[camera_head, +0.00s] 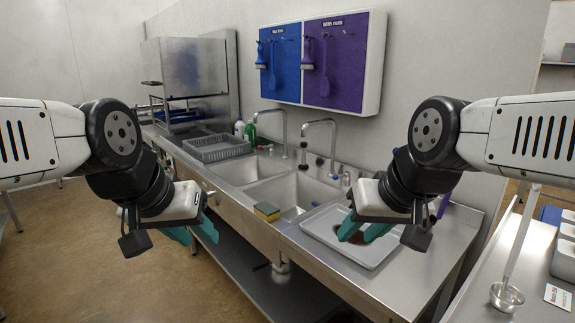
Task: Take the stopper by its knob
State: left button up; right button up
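I cannot clearly make out the stopper. Small dark upright pieces (303,158) stand at the back edge of the sinks by the taps, too small to tell whether one is the stopper. A dark reddish-brown thing lies in the white tray (391,251), partly hidden behind my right gripper (363,235). That gripper is over the tray in this view, its teal fingers apart; I see nothing held. My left gripper (192,232) hangs in front of the counter's front edge at the left. Its teal fingers are apart and empty.
Two steel sink basins (277,193) lie between my grippers. A grey rack (216,147) and a green bottle (250,133) stand behind. Taps (321,123) rise at the back.

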aim_at(304, 145)
jog(key=i+j+z, duration=0.1)
jog(key=i+z, duration=0.15)
jog(key=i+j, duration=0.3)
jog(key=i+j+z, duration=0.1)
jog(key=i+j, duration=0.2)
jog(key=j, duration=0.15)
jog(key=i+j, duration=0.25)
jog(key=i+j+z, duration=0.1)
jog(key=i+j, duration=0.2)
jog(key=j, duration=0.2)
jog(key=i+j, duration=0.25)
jog(key=j, duration=0.15)
jog(key=i+j+z, duration=0.1)
jog(key=i+j, duration=0.45)
jog(key=j, duration=0.3)
jog(key=i+j+z, duration=0.1)
jog(key=i+j, duration=0.15)
jog(key=j, duration=0.15)
